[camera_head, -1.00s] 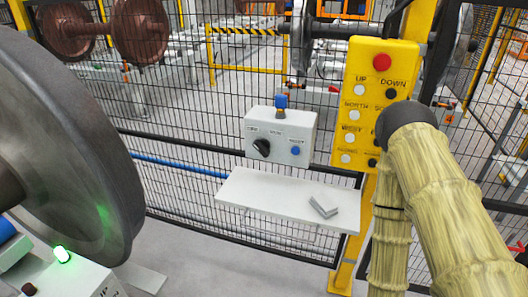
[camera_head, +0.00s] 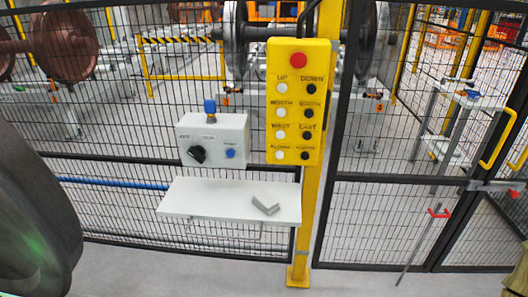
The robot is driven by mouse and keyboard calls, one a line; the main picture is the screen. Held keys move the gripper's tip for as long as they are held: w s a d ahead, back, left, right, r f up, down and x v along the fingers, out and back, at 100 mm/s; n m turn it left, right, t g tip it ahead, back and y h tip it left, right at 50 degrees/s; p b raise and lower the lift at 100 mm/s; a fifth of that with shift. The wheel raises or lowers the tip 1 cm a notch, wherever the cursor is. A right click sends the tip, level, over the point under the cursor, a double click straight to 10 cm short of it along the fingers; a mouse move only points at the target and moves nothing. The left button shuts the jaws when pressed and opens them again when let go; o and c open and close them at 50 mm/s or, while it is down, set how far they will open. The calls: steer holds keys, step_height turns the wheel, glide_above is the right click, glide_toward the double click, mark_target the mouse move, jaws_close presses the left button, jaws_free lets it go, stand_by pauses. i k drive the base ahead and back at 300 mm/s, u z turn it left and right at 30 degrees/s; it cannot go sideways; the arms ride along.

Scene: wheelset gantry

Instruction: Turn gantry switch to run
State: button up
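A light grey switch box (camera_head: 225,138) is mounted on the mesh fence, left of the yellow pendant panel. Its black rotary switch (camera_head: 196,154) sits at the lower left of the front face, with its pointer slanted. The small labels above it are too blurred to read surely. A blue button (camera_head: 231,154) is at the lower right, and a blue piece stands on top of the box. My gripper is out of view. Only a bit of my yellowish arm cover shows at the lower right edge.
The yellow pendant panel (camera_head: 297,112) has a red button and several white and black buttons. A white shelf (camera_head: 190,197) below the box holds a grey angled piece (camera_head: 265,205). A large dark wheel (camera_head: 35,228) fills the lower left. A gate with a yellow handle (camera_head: 497,140) is at right.

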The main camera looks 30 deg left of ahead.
mark_target(198, 153)
steer(key=z, duration=1.3)
steer(key=k, duration=1.05)
steer(key=u, duration=1.4)
